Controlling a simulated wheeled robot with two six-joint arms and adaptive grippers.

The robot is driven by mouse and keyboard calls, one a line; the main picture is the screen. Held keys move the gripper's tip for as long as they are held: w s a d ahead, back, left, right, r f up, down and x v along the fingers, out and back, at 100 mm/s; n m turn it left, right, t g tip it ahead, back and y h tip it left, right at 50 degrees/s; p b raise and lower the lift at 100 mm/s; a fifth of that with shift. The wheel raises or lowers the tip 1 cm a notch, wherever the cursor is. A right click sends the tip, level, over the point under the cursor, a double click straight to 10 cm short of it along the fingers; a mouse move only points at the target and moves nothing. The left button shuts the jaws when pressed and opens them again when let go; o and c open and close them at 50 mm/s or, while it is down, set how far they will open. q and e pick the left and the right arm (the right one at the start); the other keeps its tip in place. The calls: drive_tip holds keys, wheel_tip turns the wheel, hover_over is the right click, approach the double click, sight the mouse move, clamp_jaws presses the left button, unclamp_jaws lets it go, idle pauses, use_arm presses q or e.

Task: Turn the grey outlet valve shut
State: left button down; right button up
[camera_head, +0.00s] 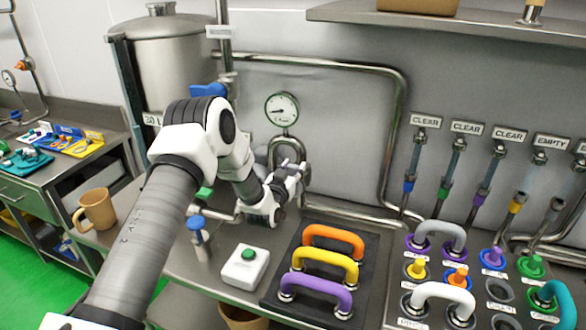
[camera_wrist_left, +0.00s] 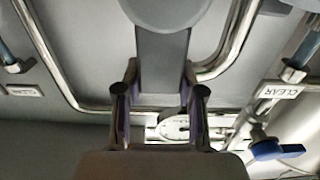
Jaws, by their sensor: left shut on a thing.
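The grey outlet valve's handle shows in the left wrist view as a broad grey bar (camera_wrist_left: 163,62) between the two fingers of my left gripper (camera_wrist_left: 160,100). In the head view my left gripper (camera_head: 292,176) is at the pipework below the round gauge (camera_head: 282,109), shut on the handle. The gripper and wrist hide most of the valve there, so its exact angle is hard to tell. My right gripper is not in view.
A steel tank (camera_head: 170,55) with a blue valve handle (camera_head: 208,90) stands left of the gauge. On the counter are a white box with a green button (camera_head: 245,266), a black mat with coloured handles (camera_head: 375,252), and a brown mug (camera_head: 97,209). Pipes line the wall.

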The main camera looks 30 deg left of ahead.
use_arm(q)
drive_tip(key=w+d+f+m+b, duration=0.1)
drive_tip(key=d+f+m+b, duration=0.6)
drive_tip(key=m, duration=1.1)
drive_tip(key=shift+w+d+f+b, duration=0.25)
drive_tip(key=shift+w+b, duration=0.15)
drive_tip(key=shift+b, duration=0.2)
drive_tip(key=c, duration=0.7)
unclamp_jaws()
drive_tip(key=shift+f, duration=0.15)
drive_tip(key=v, duration=1.2)
